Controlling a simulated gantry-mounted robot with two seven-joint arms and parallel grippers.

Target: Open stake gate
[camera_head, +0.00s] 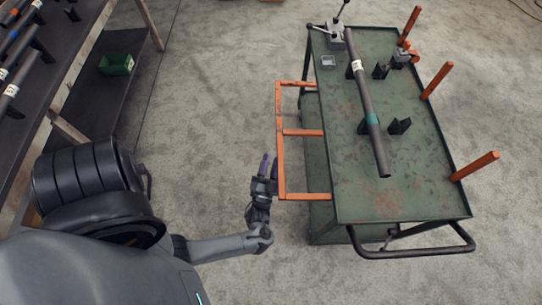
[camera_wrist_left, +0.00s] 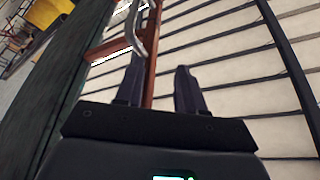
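The orange stake gate (camera_head: 280,140) is a frame of bars that sticks out from the left side of the green cart (camera_head: 345,190) in the head view. My left gripper (camera_head: 269,160) is just left of the gate's outer bar, near its lower corner, with the fingers pointing up the picture. In the left wrist view the gripper (camera_wrist_left: 159,64) is open with a gap between its dark fingers. A reddish-brown gate bar (camera_wrist_left: 150,62) runs close beside the left finger; I cannot tell whether they touch. My right gripper is not in view.
A dark pipe (camera_head: 362,90) with a teal band lies along the cart top near black supports (camera_head: 399,126). Orange stakes (camera_head: 475,166) stand on the cart's right side. A dark shelf (camera_head: 105,85) with a green bin (camera_head: 116,64) is at left.

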